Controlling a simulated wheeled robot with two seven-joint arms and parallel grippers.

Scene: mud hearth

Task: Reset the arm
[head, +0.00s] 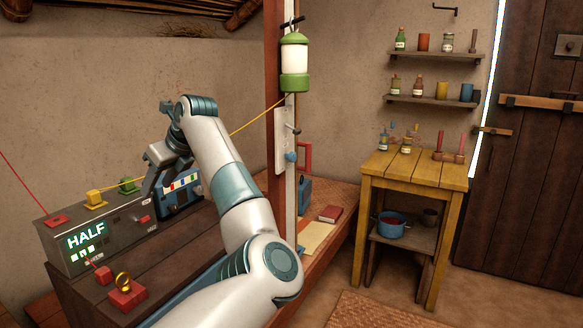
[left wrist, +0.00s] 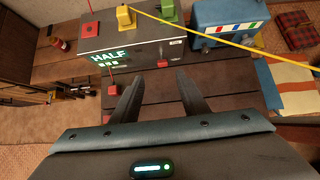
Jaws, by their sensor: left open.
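My left arm (head: 238,195) rises from the bottom of the head view and bends at a high joint. My left gripper (head: 150,186) hangs over the front side of a grey box (head: 140,218) with a lit HALF sign (head: 86,235). In the left wrist view its two dark fingers (left wrist: 160,97) are apart with nothing between them. They point toward the front of the grey box (left wrist: 160,45), above the dark wooden top (left wrist: 225,92). My right gripper is out of view.
A yellow cord (head: 258,114) runs from the box to a post holding a green-and-white lantern (head: 295,58). A blue box (left wrist: 222,27) stands beside the grey box. A brass ring on a red block (head: 127,296) sits in front. A yellow table (head: 412,170) stands right.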

